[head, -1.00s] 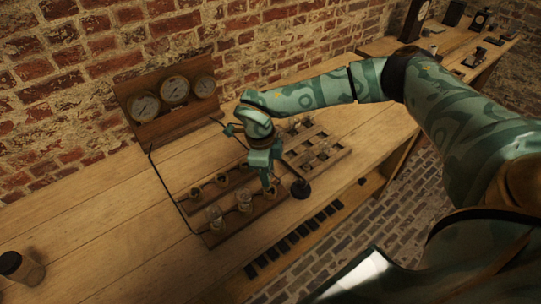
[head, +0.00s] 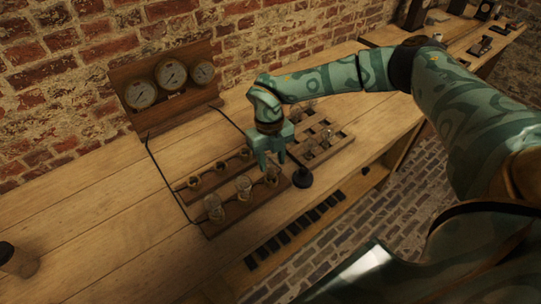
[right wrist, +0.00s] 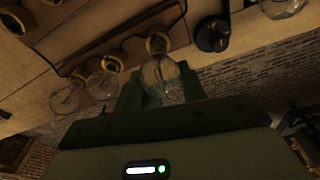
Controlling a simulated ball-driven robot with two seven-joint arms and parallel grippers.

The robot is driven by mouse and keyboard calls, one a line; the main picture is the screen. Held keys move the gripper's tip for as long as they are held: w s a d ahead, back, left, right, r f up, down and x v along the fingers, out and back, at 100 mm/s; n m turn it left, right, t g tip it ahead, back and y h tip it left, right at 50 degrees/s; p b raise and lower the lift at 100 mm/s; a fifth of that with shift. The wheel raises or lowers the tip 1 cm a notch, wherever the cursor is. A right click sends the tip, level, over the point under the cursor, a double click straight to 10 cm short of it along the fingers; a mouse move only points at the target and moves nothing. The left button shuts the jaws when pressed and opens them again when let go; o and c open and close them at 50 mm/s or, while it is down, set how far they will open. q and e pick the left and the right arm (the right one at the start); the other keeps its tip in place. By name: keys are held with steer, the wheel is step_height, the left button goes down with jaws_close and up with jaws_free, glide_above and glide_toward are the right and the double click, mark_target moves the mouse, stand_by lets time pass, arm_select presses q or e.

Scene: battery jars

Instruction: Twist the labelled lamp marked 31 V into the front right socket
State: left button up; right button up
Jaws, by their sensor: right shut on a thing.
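My right gripper (head: 273,163) points down over the right end of the front row of the socket board (head: 222,227). It is shut on a clear glass lamp (right wrist: 160,76), seen between its fingers in the right wrist view. A brass ring (right wrist: 157,43) shows at the lamp's far end, at the front right socket (head: 272,178). I cannot tell how deep the lamp sits, and its label is not readable. Two other glass lamps, the left one (head: 213,208) and the middle one (head: 243,188), stand upright in the front row. My left gripper is not in view.
A black round-based object (head: 303,178) stands close to the board's right end. Behind it is a wooden tray (head: 338,146) with glass lamps. A panel with three gauges (head: 170,75) stands at the back.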

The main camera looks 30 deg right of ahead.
steer(key=shift+f, duration=1.25)
stand_by(0.7)
steer(key=shift+r+m+p, duration=0.15)
steer(key=shift+m+p, duration=0.5)
steer(key=shift+m, duration=0.05)
steer(key=shift+m+p, duration=0.75)
steer(key=shift+m, duration=0.45)
steer(key=shift+a+m+y+p, duration=0.1)
steer(key=shift+m+y+p, duration=0.2)
steer(key=shift+m+p, duration=0.55)
steer(key=shift+m, duration=0.45)
